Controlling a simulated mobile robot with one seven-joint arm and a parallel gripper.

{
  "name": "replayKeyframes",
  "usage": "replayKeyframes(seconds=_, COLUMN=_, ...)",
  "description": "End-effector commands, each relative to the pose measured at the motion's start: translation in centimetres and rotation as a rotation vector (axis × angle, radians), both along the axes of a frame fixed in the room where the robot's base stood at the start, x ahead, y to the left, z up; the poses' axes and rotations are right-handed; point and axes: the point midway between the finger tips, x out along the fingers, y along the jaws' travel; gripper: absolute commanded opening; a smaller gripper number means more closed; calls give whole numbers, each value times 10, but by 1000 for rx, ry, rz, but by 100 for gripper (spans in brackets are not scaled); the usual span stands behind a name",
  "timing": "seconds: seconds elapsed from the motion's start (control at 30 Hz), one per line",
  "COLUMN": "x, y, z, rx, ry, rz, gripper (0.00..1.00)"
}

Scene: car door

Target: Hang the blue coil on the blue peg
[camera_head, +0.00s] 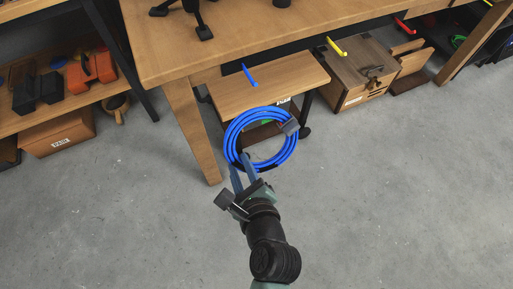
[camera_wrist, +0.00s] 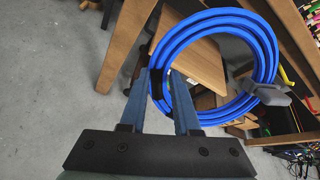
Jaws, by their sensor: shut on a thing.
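The blue coil (camera_head: 233,131) is a ring of several loops with a grey block on its right side. It also shows in the wrist view (camera_wrist: 256,32). My gripper (camera_head: 242,160) is shut on the lower left of the coil and holds it up in front of the bench. In the wrist view, the fingers (camera_wrist: 160,78) have the coil's left side, by a black wrap, between them. The blue peg (camera_head: 249,75) shows just above the coil in the head view, outside the ring and apart from it. I cannot make out the blue peg in the wrist view.
A yellow peg (camera_head: 337,47) and a red peg (camera_head: 405,26) lie further right along the wooden bench (camera_head: 200,60). Below are a small wooden table (camera_head: 290,78) and a drawer box (camera_head: 355,75). A bench leg (camera_head: 190,125) stands left of the coil. The grey floor (camera_head: 400,190) is clear.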

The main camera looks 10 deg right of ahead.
Motion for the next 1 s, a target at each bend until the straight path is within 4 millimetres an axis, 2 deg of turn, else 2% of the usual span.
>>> replayKeyframes(seconds=0.1, x=2, y=-8, z=-8, rx=10, ry=-57, rz=-12, gripper=0)
replayKeyframes(seconds=0.47, x=18, y=-31, z=-18, rx=43, ry=-224, rz=8, gripper=0)
replayKeyframes(seconds=0.8, x=49, y=-42, z=-11, rx=95, ry=-400, rz=90, gripper=0)
replayKeyframes(seconds=1.0, x=59, y=-42, z=-7, rx=110, ry=-441, rz=113, gripper=0)
